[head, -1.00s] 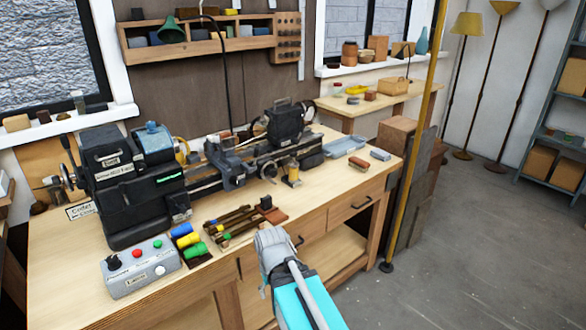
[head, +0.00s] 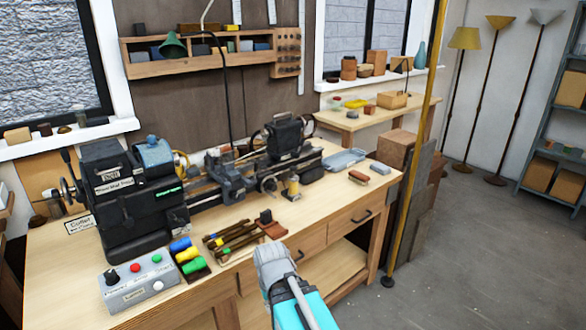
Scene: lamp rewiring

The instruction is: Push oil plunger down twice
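A small amber-yellow container with a dark base (head: 292,187) stands on the bench in front of the lathe's right part. It may be the oiler with the plunger, but it is too small to make out a plunger. My gripper (head: 273,262) is in front of the bench's front edge, below and left of the amber container and well apart from it. I see it from behind, so its fingers are hidden and I cannot tell what they do.
The black lathe (head: 127,205) fills the back of the wooden bench (head: 75,270). A grey control box (head: 137,282), coloured cylinders (head: 188,258) and a rack of brown tools (head: 232,238) lie near the front. A yellow pole (head: 408,160) rises at the bench's right end.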

